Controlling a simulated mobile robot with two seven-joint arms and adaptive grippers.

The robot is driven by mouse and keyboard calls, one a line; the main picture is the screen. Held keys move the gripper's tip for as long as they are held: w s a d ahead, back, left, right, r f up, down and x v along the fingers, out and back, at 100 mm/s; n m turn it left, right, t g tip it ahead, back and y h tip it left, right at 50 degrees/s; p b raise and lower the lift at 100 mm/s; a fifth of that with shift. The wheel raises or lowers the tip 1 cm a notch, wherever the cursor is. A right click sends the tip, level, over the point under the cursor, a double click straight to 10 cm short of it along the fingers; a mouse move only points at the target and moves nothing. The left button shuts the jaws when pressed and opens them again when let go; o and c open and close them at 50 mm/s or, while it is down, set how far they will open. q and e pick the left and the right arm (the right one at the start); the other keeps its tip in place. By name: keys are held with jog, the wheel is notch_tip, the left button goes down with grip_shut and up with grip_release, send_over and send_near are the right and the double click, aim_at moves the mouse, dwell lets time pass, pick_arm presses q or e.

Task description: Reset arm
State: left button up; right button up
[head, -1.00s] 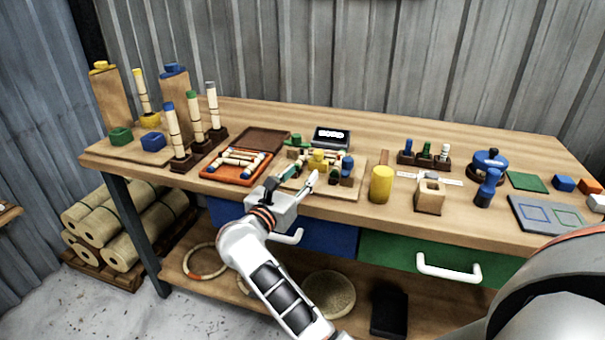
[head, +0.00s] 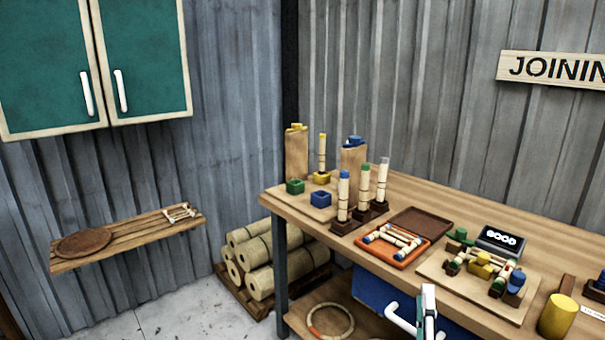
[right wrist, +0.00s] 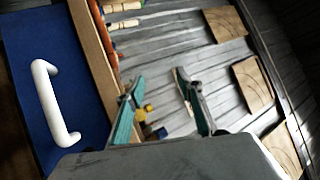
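My right gripper (head: 428,298) shows at the bottom of the head view, in front of the bench's front edge by the blue drawer (head: 375,296). In the right wrist view its two fingers (right wrist: 158,76) stand apart with nothing held between them. The blue drawer's white handle (right wrist: 48,98) is to their left in that view, apart from them. My left gripper is in neither view.
The wooden bench (head: 470,205) carries an orange tray (head: 395,252) of rattan pieces, a wooden jig board (head: 440,272) with coloured blocks, and several upright rattan poles. Rattan bundles (head: 262,262) lie left of the bench. A wall shelf (head: 130,240) hangs at the left.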

jog(key=s+a+f+n+g+y+p, duration=0.1)
jog(key=s+a+f+n+g+y, duration=0.35)
jog(key=s+f+n, duration=0.5)
jog(key=s+a+f+n+g+y+p, duration=0.1)
jog(key=s+a+f+n+g+y, duration=0.4)
jog(key=f+n, duration=0.65)
jog(key=s+d+f+n+g, duration=0.2)
jog(key=s+d+f+n, duration=0.1)
jog(key=s+f, duration=0.5)
jog(key=shift+s+d+f+n+h+p, duration=0.15)
jog(key=shift+s+d+n+h+p, duration=0.3)
jog(key=shift+s, duration=0.7)
jog(key=shift+a, duration=0.1)
